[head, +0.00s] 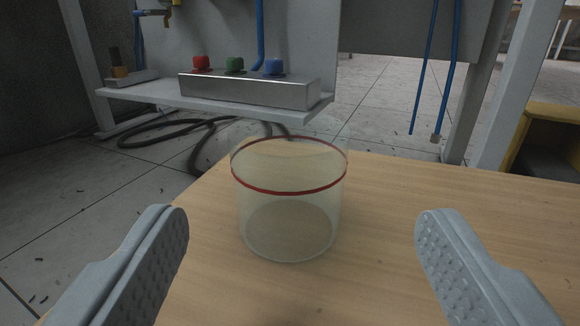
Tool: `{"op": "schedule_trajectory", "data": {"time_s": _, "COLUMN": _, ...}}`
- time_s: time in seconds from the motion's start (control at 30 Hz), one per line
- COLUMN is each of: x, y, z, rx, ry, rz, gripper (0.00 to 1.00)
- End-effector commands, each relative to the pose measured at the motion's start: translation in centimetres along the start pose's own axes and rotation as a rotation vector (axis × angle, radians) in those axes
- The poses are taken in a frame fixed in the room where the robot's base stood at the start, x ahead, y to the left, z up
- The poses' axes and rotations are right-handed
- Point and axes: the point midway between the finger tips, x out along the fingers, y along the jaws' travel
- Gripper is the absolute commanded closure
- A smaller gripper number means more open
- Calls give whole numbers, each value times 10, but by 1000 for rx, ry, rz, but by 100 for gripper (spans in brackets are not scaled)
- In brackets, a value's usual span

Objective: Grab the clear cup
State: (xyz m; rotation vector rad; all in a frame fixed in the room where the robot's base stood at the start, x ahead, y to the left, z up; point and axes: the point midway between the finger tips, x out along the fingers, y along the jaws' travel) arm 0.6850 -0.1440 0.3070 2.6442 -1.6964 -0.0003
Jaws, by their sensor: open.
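The clear cup (289,225) stands upright on a light wooden table (400,270) in the head view. It is a see-through cylinder with a red line around its upper part, and it looks empty. My gripper (302,225) is open, with one grey studded finger at the lower left and one at the lower right. The cup shows between and beyond the two fingers, with clear space on both sides. Neither finger touches it.
Behind the table, a grey frame carries a shelf (150,92) with a metal box (248,91) bearing red, green and blue buttons. Blue hoses (448,75) hang at the right. Black cables (165,135) lie on the tiled floor. A yellow object (552,113) stands at the right edge. The table right of the cup is bare.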

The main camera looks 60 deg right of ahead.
Motion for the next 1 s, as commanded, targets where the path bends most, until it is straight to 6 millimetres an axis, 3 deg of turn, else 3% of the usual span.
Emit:
{"op": "schedule_trajectory", "data": {"time_s": 0.23, "x": 12, "y": -2, "z": 1, "rx": 0, "ry": 0, "rz": 2, "gripper": 26}}
{"op": "schedule_trajectory", "data": {"time_s": 0.57, "x": 52, "y": -6, "z": 3, "rx": 0, "ry": 0, "rz": 0, "gripper": 26}}
{"op": "schedule_trajectory", "data": {"time_s": 0.8, "x": 54, "y": -6, "z": 3, "rx": 0, "ry": 0, "rz": -2, "gripper": 26}}
{"op": "schedule_trajectory", "data": {"time_s": 1.0, "x": 54, "y": -6, "z": 3, "rx": 0, "ry": 0, "rz": -2, "gripper": 63}}
